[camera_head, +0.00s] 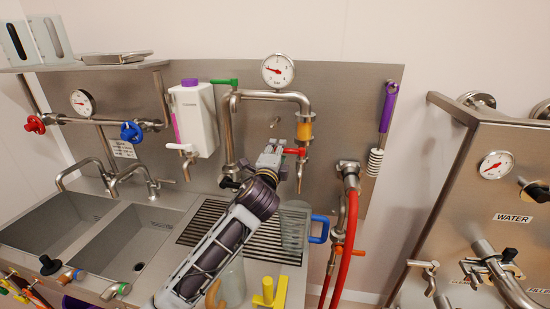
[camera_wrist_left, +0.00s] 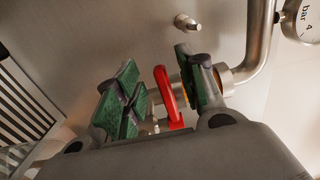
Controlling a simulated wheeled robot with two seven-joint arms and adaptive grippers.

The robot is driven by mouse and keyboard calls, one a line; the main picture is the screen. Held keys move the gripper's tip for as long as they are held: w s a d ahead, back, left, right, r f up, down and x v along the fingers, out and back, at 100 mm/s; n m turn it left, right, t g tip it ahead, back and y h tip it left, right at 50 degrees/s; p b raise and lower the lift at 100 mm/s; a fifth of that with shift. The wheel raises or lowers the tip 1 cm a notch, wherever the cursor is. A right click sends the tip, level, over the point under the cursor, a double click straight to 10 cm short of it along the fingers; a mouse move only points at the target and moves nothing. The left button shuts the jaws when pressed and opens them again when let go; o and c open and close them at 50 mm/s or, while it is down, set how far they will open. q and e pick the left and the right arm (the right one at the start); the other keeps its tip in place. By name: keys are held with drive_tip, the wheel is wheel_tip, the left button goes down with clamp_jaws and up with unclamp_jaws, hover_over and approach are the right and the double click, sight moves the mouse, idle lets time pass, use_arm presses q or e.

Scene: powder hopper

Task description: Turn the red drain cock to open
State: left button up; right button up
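The red drain cock lever (camera_head: 294,151) sits on the outlet of the pipe below the round gauge, under an orange-brown section (camera_head: 304,131). My left gripper (camera_head: 276,152) is at the lever, on its left side in the head view. In the left wrist view my left gripper (camera_wrist_left: 160,92) is open, with green-padded fingers apart. There the red lever (camera_wrist_left: 167,94) shows as a red loop between the fingers. I cannot tell whether either finger touches it. The cock body is partly hidden behind the right finger. My right gripper is not in view.
A gauge (camera_head: 278,71) and bent pipe (camera_head: 260,96) are above. A white dispenser (camera_head: 195,118) hangs to the left. A red hose (camera_head: 350,230) and purple-handled brush (camera_head: 387,108) are to the right. A blue-handled jug (camera_head: 319,229) stands below on the drainer.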

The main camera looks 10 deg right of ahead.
use_arm(q)
drive_tip(key=shift+x, duration=0.85)
clamp_jaws()
